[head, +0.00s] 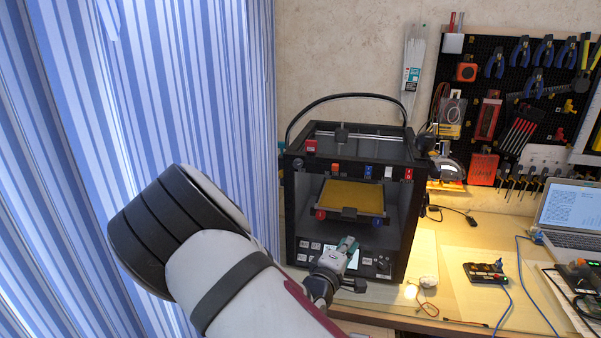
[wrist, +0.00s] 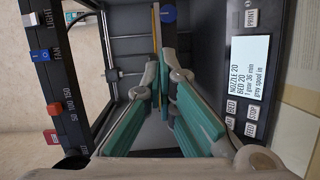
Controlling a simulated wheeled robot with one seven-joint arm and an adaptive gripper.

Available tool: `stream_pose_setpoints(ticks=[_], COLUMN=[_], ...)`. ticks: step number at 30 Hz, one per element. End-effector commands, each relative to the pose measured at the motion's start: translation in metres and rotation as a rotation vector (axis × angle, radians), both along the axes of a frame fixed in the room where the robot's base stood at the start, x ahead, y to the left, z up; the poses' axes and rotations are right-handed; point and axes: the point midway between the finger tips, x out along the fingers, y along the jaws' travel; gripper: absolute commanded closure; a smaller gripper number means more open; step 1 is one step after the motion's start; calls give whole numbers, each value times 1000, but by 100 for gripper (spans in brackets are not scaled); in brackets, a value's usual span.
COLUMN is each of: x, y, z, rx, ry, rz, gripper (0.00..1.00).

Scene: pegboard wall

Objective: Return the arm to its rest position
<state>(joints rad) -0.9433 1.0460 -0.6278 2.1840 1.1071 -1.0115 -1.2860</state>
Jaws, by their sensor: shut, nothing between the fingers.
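My gripper (head: 347,246) is in front of the lower front panel of a black 3D printer (head: 296,222). My arm reaches in from the bottom left of the head view. In the wrist view my gripper (wrist: 164,98) shows two teal-padded fingers that come together at their tips, with nothing between them. The printer's display (wrist: 249,82) shows beside the fingers in the wrist view, with text on it. I cannot tell from these views whether the fingertips touch the printer.
A yellow plate (head: 357,194) lies inside the printer. A blue striped curtain (head: 190,90) hangs close on the left. A pegboard with tools (head: 480,75) is on the right wall. A laptop (head: 570,212) and a small black box (head: 486,273) with cables stand on the table (head: 450,262).

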Motion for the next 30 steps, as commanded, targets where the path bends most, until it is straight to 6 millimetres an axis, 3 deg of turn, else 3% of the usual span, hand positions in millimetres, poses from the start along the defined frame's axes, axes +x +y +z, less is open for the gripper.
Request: stream_pose_setpoints(ticks=[8,14,23,30], x=[-5,-21,-70,-132], y=[1,19,42,44], z=[-3,18,85,145], rx=[518,872,1269,1450], ry=[124,208,333,424], rz=[-52,-70,-71,-85], gripper=[100,100,100,100])
